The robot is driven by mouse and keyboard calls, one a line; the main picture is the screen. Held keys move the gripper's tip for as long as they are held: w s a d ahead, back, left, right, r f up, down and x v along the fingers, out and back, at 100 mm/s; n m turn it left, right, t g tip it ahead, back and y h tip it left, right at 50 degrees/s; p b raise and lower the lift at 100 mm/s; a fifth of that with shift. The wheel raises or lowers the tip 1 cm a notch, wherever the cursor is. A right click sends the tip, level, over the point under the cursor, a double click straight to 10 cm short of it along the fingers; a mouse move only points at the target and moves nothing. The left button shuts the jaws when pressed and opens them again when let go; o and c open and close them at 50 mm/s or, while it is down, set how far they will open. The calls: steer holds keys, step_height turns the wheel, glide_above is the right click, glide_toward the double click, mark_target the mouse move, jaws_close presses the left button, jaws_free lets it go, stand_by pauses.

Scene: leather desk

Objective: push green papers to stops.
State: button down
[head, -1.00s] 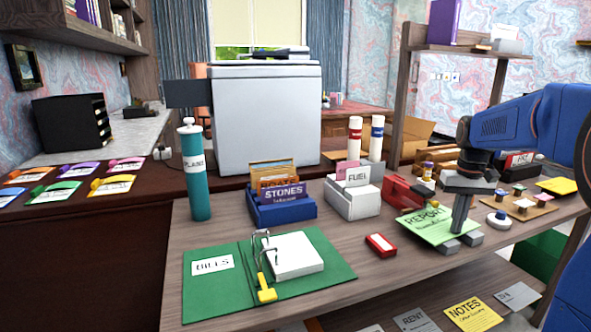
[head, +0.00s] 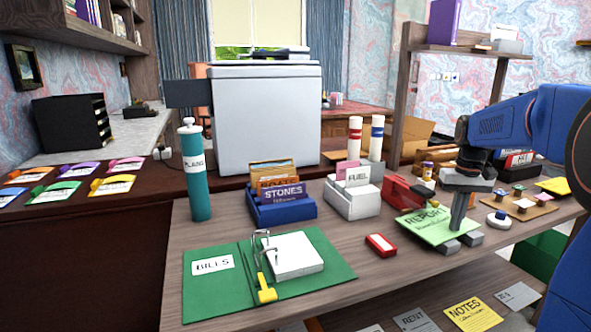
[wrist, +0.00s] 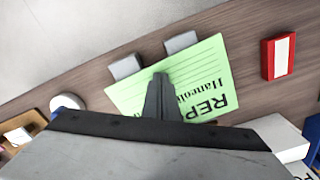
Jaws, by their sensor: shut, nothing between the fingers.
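The green papers (head: 429,222), headed REPORT, lie on the desk at the right; they also show in the wrist view (wrist: 207,75). Two grey stops (head: 447,247) and (head: 474,237) stand at the papers' front edge. In the wrist view the papers' edge is at or very close to both stops, the left stop (wrist: 125,66) and the right stop (wrist: 181,42); I cannot tell whether they touch. My gripper (head: 457,228) is shut and empty, pointing down with its fingertips on or just above the papers. In the wrist view the fingers (wrist: 161,82) hide part of the sheet.
A round white-rimmed item (head: 498,220) and a stamp board (head: 520,205) are to the right. The desk's front edge is close to the stops.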

step_height(320, 180, up, 7)
stand_by(1.3)
steer(key=s+a+f+n+t, duration=0.1)
steer(key=s+a, duration=0.4)
steer(key=s, duration=0.3)
steer(key=s+a+f+t, duration=0.1)
steer(key=s+a+f, duration=0.1)
steer(key=s+a, duration=0.5)
steer(key=s+a+f+t, duration=0.1)
steer(key=s+a+f, duration=0.1)
steer(key=s+f, duration=0.3)
steer(key=s+a+f+n+t, duration=0.1)
steer(key=s+a+f, duration=0.1)
steer(key=s+f, duration=0.4)
steer(key=s, duration=0.5)
steer(key=shift+s+a+t, duration=0.15)
steer(key=shift+s+t, duration=0.25)
steer(key=shift+r, duration=0.1)
